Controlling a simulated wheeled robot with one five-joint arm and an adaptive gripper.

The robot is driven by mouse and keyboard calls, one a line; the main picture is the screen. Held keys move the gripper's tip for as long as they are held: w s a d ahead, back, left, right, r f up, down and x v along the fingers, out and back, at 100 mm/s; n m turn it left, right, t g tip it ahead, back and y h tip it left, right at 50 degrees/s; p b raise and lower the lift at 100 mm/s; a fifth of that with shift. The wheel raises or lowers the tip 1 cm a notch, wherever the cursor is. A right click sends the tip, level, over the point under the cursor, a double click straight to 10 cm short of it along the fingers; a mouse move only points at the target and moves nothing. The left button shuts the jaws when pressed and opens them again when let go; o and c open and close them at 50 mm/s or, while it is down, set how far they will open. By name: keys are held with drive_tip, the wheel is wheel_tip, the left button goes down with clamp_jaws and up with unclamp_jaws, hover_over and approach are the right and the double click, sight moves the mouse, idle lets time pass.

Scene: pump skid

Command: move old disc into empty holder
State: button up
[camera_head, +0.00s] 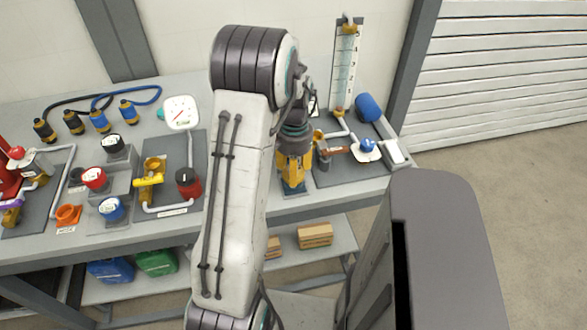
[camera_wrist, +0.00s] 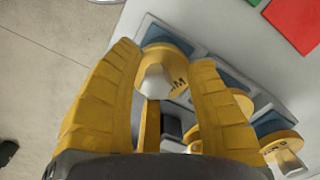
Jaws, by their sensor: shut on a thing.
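My gripper (camera_head: 293,178) points down at the bench's front edge, right of the arm. In the wrist view my gripper (camera_wrist: 158,105) has its two yellow fingers either side of a yellow disc (camera_wrist: 176,62) with dark lettering and a pale grey knob (camera_wrist: 155,82). It is shut on this disc, though the contact is partly hidden. The disc is at a grey rack with blue-grey holders (camera_wrist: 160,35); I cannot tell whether it is seated or raised. A second yellow disc (camera_wrist: 241,101) and a third yellow disc (camera_wrist: 284,143) are to its right. No holder is clearly empty.
A clear scaled tube (camera_head: 343,72) stands at the back. My arm hides the bench's middle. Floor at right is open.

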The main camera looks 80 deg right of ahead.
drive_tip(key=shift+f+b, duration=0.55)
drive_tip(key=shift+f, duration=0.15)
drive_tip(key=o, duration=1.2)
drive_tip(key=shift+r, duration=0.15)
drive_tip(key=r, duration=1.1)
drive_tip(key=shift+d+r, duration=0.25)
drive_tip(key=shift+r, duration=0.15)
